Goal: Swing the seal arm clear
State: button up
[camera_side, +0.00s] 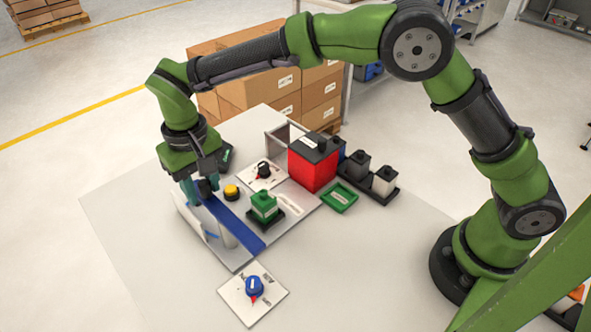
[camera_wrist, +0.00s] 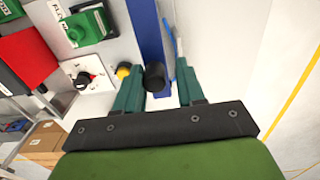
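The seal arm looks to be the long blue bar (camera_side: 238,228), lying flat across the grey plate in the side view. It also shows in the wrist view (camera_wrist: 146,30), running up from between my fingers. A black knob (camera_wrist: 155,77) stands at its near end. My gripper (camera_wrist: 158,80) is open, with its green fingers on either side of this knob. The knob sits close to the left finger, and a gap shows before the right one. In the side view my gripper (camera_side: 198,188) is low over the bar's far end and partly hides the knob.
Beside the bar are a yellow button (camera_side: 231,192), a green block (camera_side: 264,206) on a black base and a black dial (camera_side: 264,170). A red box (camera_side: 313,168) stands behind. A blue dial (camera_side: 254,287) sits on a white plate in front. The table's near right is clear.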

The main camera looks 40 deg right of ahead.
jog(key=shift+o, duration=0.5)
jog(key=shift+r, duration=0.1)
jog(key=shift+d+r, duration=0.1)
jog(key=shift+r, duration=3.55)
jog(key=shift+w, duration=0.1)
jog(key=shift+s+d+f+n, duration=0.15)
jog(key=shift+s+f+n, duration=0.05)
jog(key=shift+f, duration=0.3)
jog(key=shift+s+d+f+n, duration=0.15)
jog(key=shift+s+f+n, duration=0.05)
jog(key=shift+f, duration=0.25)
jog(key=s+d+r+m+t+y, duration=0.1)
jog(key=s+d+r+m+t, duration=0.1)
jog(key=s+d, duration=0.7)
jog(key=s+d+r+m+t+y, duration=0.1)
jog(key=s+d+r+t, duration=0.4)
jog(key=s+d, duration=0.5)
jog(key=d+m, duration=0.1)
jog(key=d, duration=0.5)
jog(key=shift+d+r+m, duration=0.2)
jog(key=shift+d+m, duration=0.2)
